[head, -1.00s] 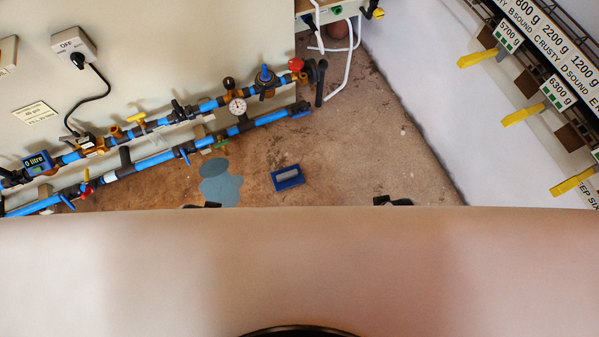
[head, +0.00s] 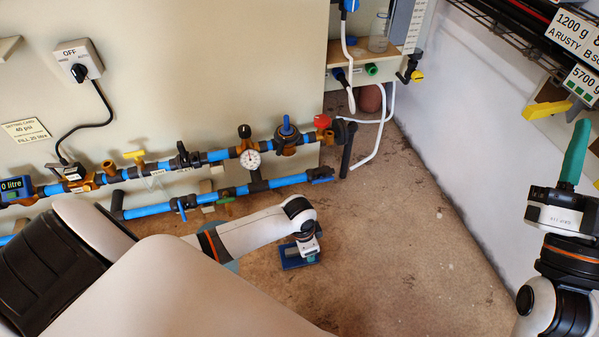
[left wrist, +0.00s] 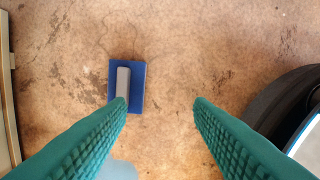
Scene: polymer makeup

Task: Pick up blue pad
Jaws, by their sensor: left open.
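The blue pad (head: 289,264), with a grey handle on top, lies on the brown floor, partly hidden by my left wrist in the head view. In the left wrist view the pad (left wrist: 138,88) is below the fingers, near the left fingertip, with its handle upright in the picture. My left gripper (left wrist: 160,103) is open with nothing between its green fingers; it is over the floor near the pad.
Blue pipes (head: 150,209) with valves and a gauge (head: 250,159) run along the cream wall panel. A bluish puddle (left wrist: 118,170) lies near the pad. A white wall with racks and yellow-clipped labels (head: 584,84) stands at the right. Floor right of the pad is clear.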

